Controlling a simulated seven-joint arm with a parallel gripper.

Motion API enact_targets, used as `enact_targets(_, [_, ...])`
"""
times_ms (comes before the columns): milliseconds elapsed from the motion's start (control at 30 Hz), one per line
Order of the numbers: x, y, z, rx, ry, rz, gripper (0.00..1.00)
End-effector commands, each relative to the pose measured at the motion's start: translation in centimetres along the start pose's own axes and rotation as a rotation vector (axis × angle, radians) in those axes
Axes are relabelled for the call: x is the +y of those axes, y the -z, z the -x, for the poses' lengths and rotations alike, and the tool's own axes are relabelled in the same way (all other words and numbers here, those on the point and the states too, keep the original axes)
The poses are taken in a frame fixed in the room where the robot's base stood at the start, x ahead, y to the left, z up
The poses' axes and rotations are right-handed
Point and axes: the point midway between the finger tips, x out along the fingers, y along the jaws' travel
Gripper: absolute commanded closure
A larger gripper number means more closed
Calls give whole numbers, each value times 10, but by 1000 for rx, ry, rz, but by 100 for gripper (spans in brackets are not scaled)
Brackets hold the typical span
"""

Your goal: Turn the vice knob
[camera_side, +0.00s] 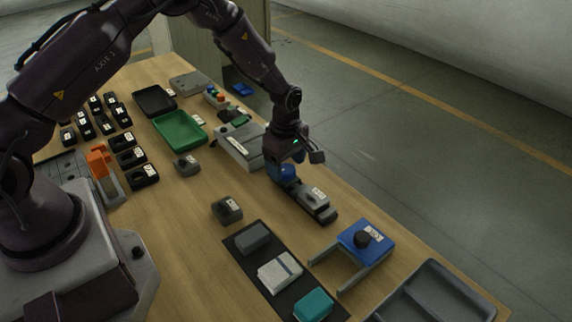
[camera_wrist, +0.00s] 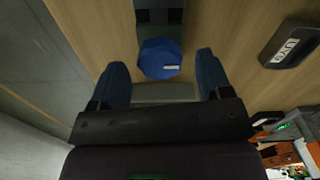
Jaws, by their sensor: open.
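The vice (camera_side: 314,201) is a grey block with a white label, lying on the wooden bench near its far right edge. Its blue knob (camera_side: 286,172) is at the vice's end, just below my gripper (camera_side: 296,156). In the wrist view, the faceted blue knob (camera_wrist: 160,60) with a small white mark sits between the two blue fingers of my gripper (camera_wrist: 162,66). The fingers are spread wide, with clear gaps on both sides of the knob. In the side view, the hand partly hides the knob. The vice body is mostly cut off in the wrist view.
A grey labelled block (camera_side: 227,210) stands left of the vice. A black mat (camera_side: 247,241) with several blocks, a blue fixture (camera_side: 366,243) and a grey tray (camera_side: 436,290) lie nearer. A grey box (camera_side: 240,149) and a green tray (camera_side: 180,133) are beyond.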

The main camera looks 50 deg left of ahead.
Motion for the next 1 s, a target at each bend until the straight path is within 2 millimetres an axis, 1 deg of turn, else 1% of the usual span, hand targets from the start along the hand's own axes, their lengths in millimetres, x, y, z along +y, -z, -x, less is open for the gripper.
enact_targets(33, [0, 0, -4, 0, 1, 0, 28])
enact_targets(133, [0, 0, -9, -1, 0, 0, 28])
enact_targets(400, [0, 0, -9, 0, -1, 0, 28])
enact_targets(567, [0, 0, -9, 0, -1, 0, 65])
enact_targets(600, [0, 0, -9, 0, -1, 0, 74])
enact_targets(633, [0, 0, -9, 0, -1, 0, 78])
enact_targets(833, [0, 0, -9, 0, -1, -8, 78])
enact_targets(1000, [0, 0, -9, 0, -1, -54, 78])
